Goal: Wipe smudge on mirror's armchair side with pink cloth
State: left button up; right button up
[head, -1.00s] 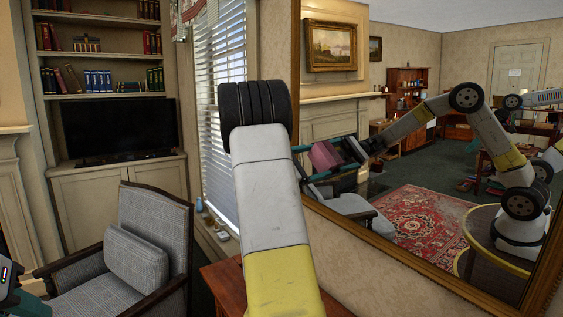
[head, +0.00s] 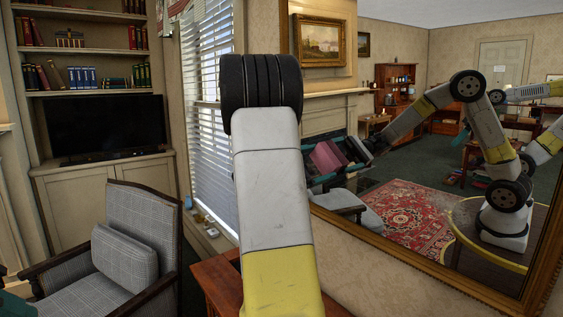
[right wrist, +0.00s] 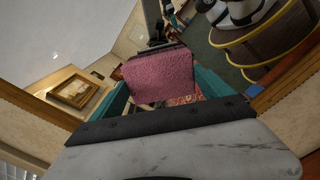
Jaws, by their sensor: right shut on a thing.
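The pink cloth (head: 325,157) shows just right of my right forearm in the head view, in front of the mirror (head: 420,165), with its reflection close beside it. In the right wrist view the cloth (right wrist: 158,72) spans between the teal fingers of my right gripper (right wrist: 160,88), which is shut on it. I cannot tell whether the cloth touches the glass. My forearm hides most of that gripper in the head view. I cannot make out the smudge. The armchair (head: 128,245) stands left of the mirror. A teal sliver of my left gripper (head: 14,304) shows at the lower left edge.
A wooden table top (head: 222,283) lies below my right arm. The gilt mirror frame (head: 440,268) borders the glass. A window with blinds (head: 208,150) is behind the forearm. A television (head: 108,128) and bookshelves stand at the left.

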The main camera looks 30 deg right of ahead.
jog(key=w+a, duration=0.1)
jog(key=w, duration=0.9)
jog(key=shift+w+r, duration=0.3)
dwell(0.6)
jog(key=a, duration=0.6)
jog(key=shift+s, duration=0.3)
jog(key=shift+a+f, duration=0.1)
jog(key=shift+s+a, duration=0.1)
jog(key=shift+a, duration=1.3)
jog(key=shift+f, duration=0.1)
